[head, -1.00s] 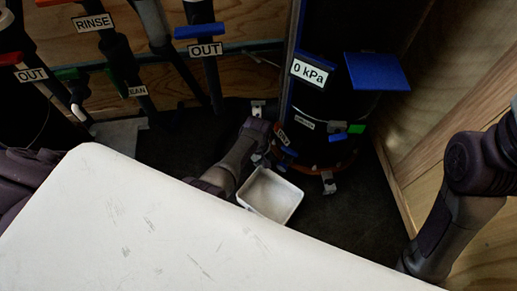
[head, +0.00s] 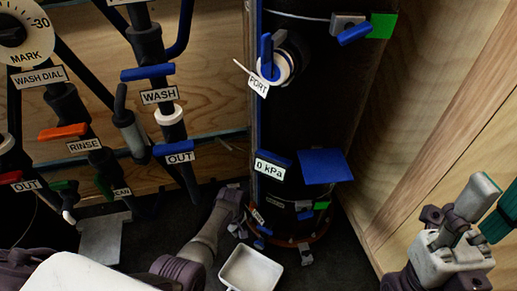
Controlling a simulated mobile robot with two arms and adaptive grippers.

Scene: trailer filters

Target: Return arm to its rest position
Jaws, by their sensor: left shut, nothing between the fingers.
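My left arm (head: 205,240) comes in from the lower left and reaches towards the foot of a tall black filter vessel (head: 285,110). My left gripper (head: 240,226) is small and dark beside the vessel's base, close to a small tagged fitting. It is shut with nothing visible in it; whether it touches the fitting I cannot tell. My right gripper (head: 458,225) shows at the lower right, its grey fingers pointing up. A teal part (head: 500,215) is beside it, cut off by the frame edge; whether it is held I cannot tell.
A white tray (head: 250,268) lies on the dark floor below the vessel. A blue PORT valve (head: 268,60) and a blue flap (head: 325,167) project from the vessel. Pipes with WASH (head: 159,96), OUT and RINSE labels stand left. A wooden wall closes the right side.

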